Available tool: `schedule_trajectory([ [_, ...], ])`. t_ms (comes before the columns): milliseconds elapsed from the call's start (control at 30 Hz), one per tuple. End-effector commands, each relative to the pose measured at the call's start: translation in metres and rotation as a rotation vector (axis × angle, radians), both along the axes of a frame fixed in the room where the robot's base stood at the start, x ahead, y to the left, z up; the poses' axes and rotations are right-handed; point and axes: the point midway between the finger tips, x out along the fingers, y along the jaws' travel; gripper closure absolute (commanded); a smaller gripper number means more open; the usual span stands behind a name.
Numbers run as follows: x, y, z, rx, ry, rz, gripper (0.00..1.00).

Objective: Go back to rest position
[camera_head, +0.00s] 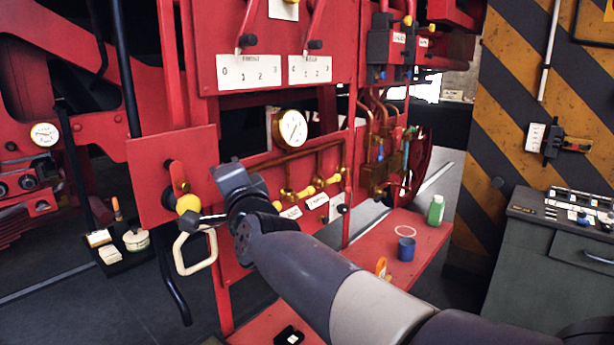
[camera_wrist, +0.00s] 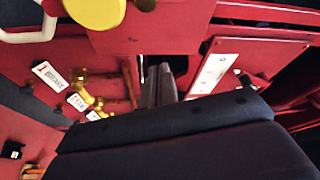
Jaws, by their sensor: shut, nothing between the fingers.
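My gripper (camera_head: 230,172) is in front of the red panel, left of the middle in the head view, at the end of my reaching arm. In the wrist view its two narrow fingers (camera_wrist: 158,76) lie close together, shut and empty. A yellow round knob (camera_head: 188,204) and a cream loop handle (camera_head: 181,258) are just left of and below my gripper in the head view. They also show at the top left of the wrist view, the knob (camera_wrist: 95,8) and the handle (camera_wrist: 28,36). My wrist hides part of the panel behind it.
A gauge (camera_head: 290,128) and yellow-handled valves (camera_head: 307,190) are on the panel beside my arm. A red shelf (camera_head: 372,243) holds a blue cup (camera_head: 406,248) and a green bottle (camera_head: 435,210). A grey cabinet (camera_head: 540,258) stands at right. Open floor (camera_head: 130,300) shows at lower left.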

Motion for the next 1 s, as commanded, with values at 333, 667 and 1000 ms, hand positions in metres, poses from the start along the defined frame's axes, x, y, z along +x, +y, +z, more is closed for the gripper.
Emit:
schedule_trajectory([
  [333,0.007,-0.002,0.019,-0.163,-0.180,-0.020,1.00],
  [667,0.008,0.003,0.034,-0.315,-0.352,-0.017,1.00],
  [1000,0.005,0.012,0.044,-0.470,-0.525,0.008,1.00],
])
